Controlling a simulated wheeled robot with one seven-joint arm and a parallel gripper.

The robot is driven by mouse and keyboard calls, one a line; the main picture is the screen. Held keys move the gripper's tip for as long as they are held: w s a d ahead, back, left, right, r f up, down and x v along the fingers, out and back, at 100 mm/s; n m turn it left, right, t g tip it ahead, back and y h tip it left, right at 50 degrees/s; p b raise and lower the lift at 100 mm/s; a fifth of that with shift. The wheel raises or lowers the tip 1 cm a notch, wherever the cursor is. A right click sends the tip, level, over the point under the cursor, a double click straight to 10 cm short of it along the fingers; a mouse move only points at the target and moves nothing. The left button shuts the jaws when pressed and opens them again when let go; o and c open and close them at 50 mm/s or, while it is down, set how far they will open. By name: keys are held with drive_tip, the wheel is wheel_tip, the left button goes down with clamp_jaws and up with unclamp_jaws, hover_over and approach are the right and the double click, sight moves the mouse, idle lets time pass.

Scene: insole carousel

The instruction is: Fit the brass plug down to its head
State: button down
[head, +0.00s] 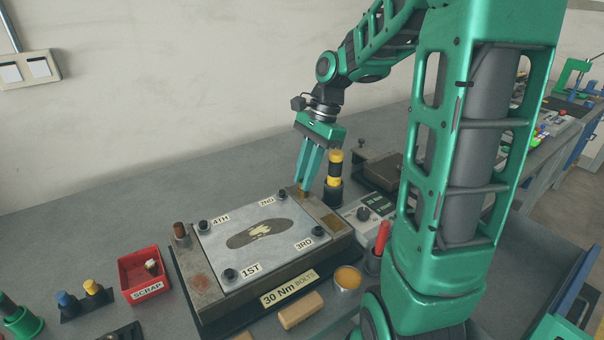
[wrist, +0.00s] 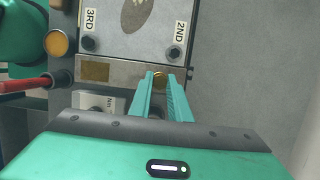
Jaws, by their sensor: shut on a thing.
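My gripper (head: 304,190) points down over the back right corner of the steel mould block (head: 212,302). Its jaws are shut on the brass plug (head: 303,194), which shows as a small brass round between the fingertips in the wrist view (wrist: 160,74). The plug is at the bare end strip of the block, beside the bolted plate (head: 283,225) and near the 2ND label. The fingers hide most of the plug, so I cannot tell how deep it sits. A brown cylindrical pin (head: 180,231) stands at the block's left end.
A digital unit (head: 368,211), a red-handled tool (head: 382,236) and an orange-filled tin (head: 347,278) lie right of the block. The red scrap bin (head: 144,280) is at left.

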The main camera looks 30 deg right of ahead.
drive_tip(key=c, duration=1.6)
unclamp_jaws()
drive_tip(key=shift+o, duration=0.2)
drive_tip(key=v, duration=1)
drive_tip(key=shift+r, duration=0.3)
drive_tip(key=shift+d, duration=0.1)
